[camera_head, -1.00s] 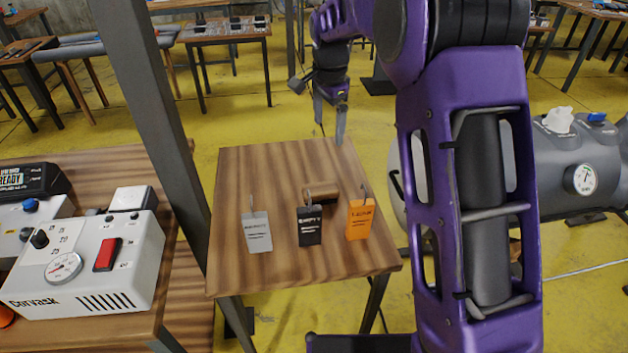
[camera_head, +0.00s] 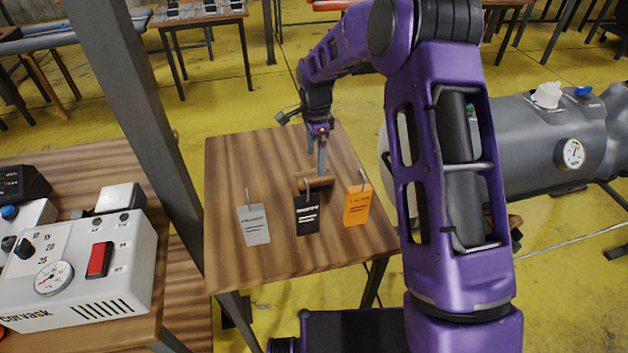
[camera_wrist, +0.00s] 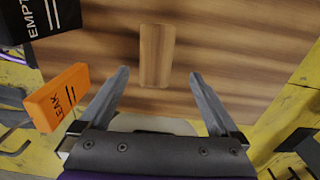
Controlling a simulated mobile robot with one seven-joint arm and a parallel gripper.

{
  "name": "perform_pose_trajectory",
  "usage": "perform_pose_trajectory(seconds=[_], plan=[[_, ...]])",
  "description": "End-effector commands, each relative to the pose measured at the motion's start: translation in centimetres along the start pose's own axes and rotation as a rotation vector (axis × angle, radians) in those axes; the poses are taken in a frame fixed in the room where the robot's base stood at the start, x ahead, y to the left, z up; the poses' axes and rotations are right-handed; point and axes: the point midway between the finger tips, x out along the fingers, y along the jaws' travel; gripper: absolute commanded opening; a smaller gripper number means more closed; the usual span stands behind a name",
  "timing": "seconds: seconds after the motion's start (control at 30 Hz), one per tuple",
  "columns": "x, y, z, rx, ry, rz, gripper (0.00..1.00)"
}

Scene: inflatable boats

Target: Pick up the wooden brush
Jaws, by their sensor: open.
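The wooden brush (camera_head: 320,184) lies on the small wooden table (camera_head: 236,180), behind the black and orange tags. In the wrist view its brown block (camera_wrist: 157,55) is ahead of the fingertips, roughly centred between their lines. My gripper (camera_head: 316,160) is above the table, just behind the brush in the head view. In the wrist view my gripper (camera_wrist: 158,74) is open, with its two grey fingers spread wide and nothing between the tips. The brush's bristles are hidden.
A white pump box (camera_head: 125,262) sits on a table at left. A metal post (camera_head: 140,120) rises beside the small table. A grey inflatable (camera_head: 520,150) is at right.

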Motion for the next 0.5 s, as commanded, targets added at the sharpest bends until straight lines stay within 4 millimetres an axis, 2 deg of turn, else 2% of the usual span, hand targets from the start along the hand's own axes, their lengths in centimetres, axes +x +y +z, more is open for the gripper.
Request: perform_pose_trajectory(seconds=[0.27,0.5], plan=[[2.1,0.3,0.2,-0.002,-0.001,0.001,0.97],[5.6,0.8,0.6,-0.001,-0.001,0.002,0.97]])
